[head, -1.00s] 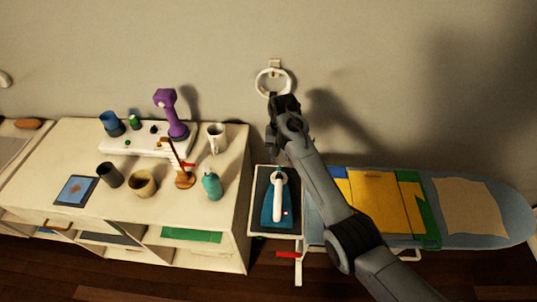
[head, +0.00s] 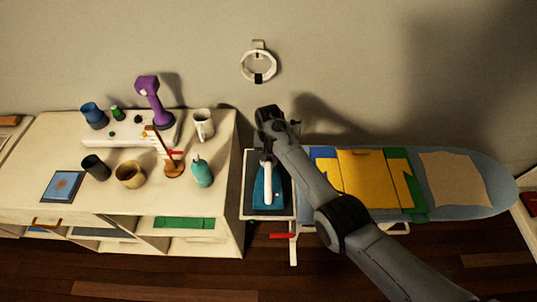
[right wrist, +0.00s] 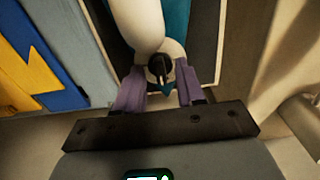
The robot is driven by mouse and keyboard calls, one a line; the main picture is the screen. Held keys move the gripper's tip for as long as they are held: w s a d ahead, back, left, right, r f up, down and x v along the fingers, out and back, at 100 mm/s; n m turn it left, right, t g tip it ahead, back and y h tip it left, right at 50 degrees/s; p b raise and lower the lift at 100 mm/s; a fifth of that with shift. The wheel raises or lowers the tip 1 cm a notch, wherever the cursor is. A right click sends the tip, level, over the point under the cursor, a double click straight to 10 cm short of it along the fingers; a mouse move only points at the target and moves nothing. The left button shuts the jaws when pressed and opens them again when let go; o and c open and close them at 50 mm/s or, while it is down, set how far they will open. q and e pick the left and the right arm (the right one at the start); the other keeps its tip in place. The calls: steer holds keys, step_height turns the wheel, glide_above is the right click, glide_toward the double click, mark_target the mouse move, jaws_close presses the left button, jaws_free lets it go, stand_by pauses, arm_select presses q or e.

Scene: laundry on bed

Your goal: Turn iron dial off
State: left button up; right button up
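The iron (head: 268,190) has a teal body and a white handle, and it lies on a dark pad on the small stand at the left end of the ironing board. Its dark round dial (right wrist: 160,65), with a light mark, shows in the right wrist view at the end of the white part. My right gripper (head: 268,128) is over the back end of the iron in the head view. In the right wrist view its two purple fingers (right wrist: 158,88) are apart, one on each side of the dial's end. I cannot tell whether they touch it. My left gripper is out of view.
The ironing board (head: 450,200) to the right carries a folded yellow, blue and green garment (head: 370,180) and a beige cloth. A white cabinet (head: 225,160) with cups and a teal bottle (head: 202,173) stands close at the left. A ring (head: 258,66) hangs on the wall.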

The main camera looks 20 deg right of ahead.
jaws_close()
steer(key=shift+n, duration=0.3)
